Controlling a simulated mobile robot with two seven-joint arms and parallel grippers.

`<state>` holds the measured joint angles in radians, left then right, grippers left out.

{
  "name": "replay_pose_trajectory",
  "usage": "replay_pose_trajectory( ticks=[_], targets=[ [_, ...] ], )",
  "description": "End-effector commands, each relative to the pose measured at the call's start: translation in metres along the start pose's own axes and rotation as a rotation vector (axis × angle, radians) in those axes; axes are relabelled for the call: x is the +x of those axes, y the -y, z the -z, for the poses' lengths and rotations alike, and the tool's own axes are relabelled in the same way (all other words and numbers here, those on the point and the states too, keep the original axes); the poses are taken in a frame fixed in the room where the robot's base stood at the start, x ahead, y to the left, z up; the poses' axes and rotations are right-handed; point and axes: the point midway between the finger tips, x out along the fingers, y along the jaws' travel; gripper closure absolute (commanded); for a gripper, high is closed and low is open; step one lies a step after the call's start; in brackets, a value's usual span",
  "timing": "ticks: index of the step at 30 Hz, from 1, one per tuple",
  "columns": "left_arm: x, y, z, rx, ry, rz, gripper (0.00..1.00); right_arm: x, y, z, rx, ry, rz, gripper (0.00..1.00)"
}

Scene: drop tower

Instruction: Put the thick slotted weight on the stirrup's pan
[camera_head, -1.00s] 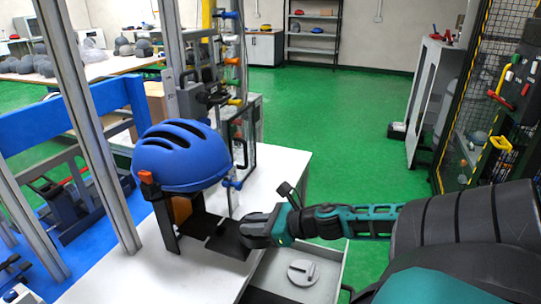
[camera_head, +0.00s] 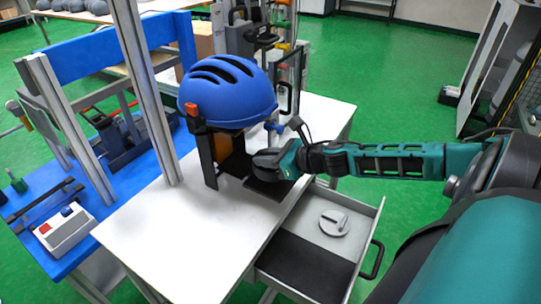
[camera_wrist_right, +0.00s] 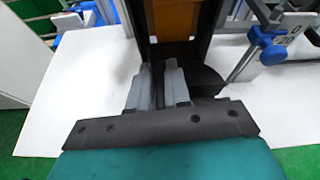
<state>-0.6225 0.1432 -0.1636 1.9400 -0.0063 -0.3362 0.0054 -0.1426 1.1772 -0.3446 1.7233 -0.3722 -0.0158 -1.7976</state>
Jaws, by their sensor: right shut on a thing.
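The stirrup (camera_head: 208,158) is a black frame under a blue helmet, with an orange block (camera_head: 222,143) inside; it stands upright in the wrist view (camera_wrist_right: 209,42). My right gripper (camera_head: 240,168) reaches its lower part from the right. In the wrist view its two grey fingers (camera_wrist_right: 161,75) are close together, shut on a part mostly hidden between them. A dark round disc (camera_wrist_right: 207,79), apparently the thick slotted weight, shows beside and below the fingers, low at the stirrup. The pan is not clearly visible; whether the disc touches it I cannot tell. My left gripper is not in view.
A light grey slotted weight (camera_head: 334,222) lies in the open drawer (camera_head: 349,254) at the table's right. The blue helmet (camera_head: 228,90) hangs close above my gripper. Metal posts (camera_head: 147,90) stand left. The white table's (camera_head: 175,240) front is clear.

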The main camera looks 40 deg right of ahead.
Motion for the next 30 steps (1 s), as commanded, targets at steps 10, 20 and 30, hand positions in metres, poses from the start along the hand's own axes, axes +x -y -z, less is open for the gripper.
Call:
replay_pose_trajectory(
  ticks=[10,20,30],
  targets=[
    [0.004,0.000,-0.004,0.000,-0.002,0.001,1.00,0.012,-0.001,0.018,-0.004,0.014,0.003,1.00],
    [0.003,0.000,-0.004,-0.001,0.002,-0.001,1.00,0.014,-0.001,0.024,-0.008,0.014,0.002,1.00],
    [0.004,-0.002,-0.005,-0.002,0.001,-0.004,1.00,0.014,-0.004,0.033,0.000,-0.001,0.000,0.64]
  ],
)
